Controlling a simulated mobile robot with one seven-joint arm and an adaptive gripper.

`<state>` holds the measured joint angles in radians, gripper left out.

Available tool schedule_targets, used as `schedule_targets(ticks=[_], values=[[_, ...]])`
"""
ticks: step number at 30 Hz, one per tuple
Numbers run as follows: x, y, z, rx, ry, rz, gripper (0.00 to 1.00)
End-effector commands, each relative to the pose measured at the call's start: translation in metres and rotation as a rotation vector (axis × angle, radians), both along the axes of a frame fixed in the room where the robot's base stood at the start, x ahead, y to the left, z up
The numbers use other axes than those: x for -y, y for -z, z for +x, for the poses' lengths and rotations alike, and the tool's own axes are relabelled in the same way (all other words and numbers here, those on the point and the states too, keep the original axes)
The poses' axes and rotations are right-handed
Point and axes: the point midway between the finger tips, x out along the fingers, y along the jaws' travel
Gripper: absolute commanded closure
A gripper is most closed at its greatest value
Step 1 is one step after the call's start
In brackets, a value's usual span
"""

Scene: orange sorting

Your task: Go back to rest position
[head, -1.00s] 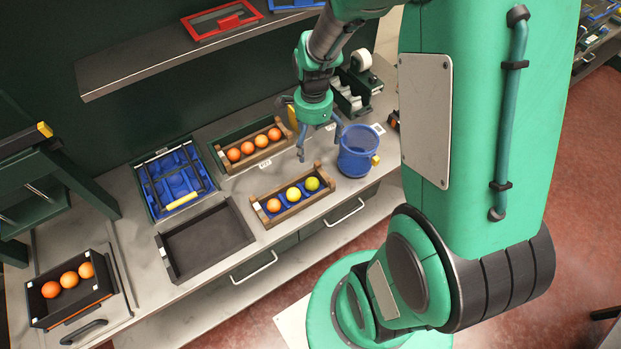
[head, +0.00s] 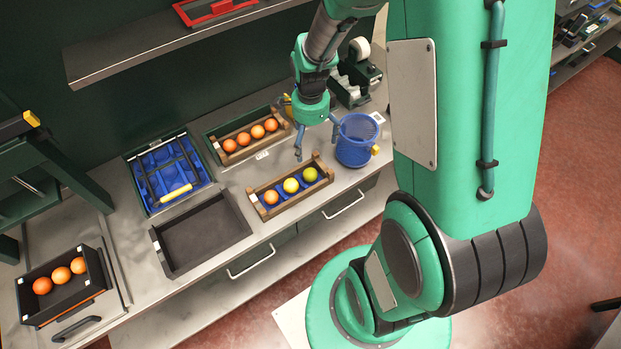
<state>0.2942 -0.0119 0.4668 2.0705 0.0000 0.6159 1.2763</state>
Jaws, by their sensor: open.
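My gripper (head: 316,138) is open and empty. In the head view its fingers hang over the counter, between the wooden crates and the blue mesh basket (head: 355,152). The front wooden crate (head: 284,206) holds one orange (head: 271,197) and two yellow-green fruits (head: 300,180). The back wooden crate (head: 233,158) holds several oranges (head: 257,131) in a row. A black bin (head: 68,295) at the far left holds three oranges (head: 61,275). I cannot tell the exact gap between my fingertips and the counter.
An empty dark tray (head: 203,232) lies on the counter (head: 132,255) at the middle. A blue tray (head: 167,172) with a rack and a yellow-handled tool is behind it. A shelf (head: 165,50) hangs above at the back. A dark green stand (head: 62,170) rises at the left.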

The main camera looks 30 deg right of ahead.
Motion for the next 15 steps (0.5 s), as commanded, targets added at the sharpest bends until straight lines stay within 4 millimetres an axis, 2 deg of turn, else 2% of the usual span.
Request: schedule_targets(ticks=[1, 6, 15], values=[[0.000, 0.011, 0.000, -0.002, 0.000, 0.001, 0.00], [0.000, 0.030, 0.000, -0.001, 0.000, 0.000, 0.00], [0.000, 0.046, 0.000, 0.000, 0.000, 0.000, 0.00]])
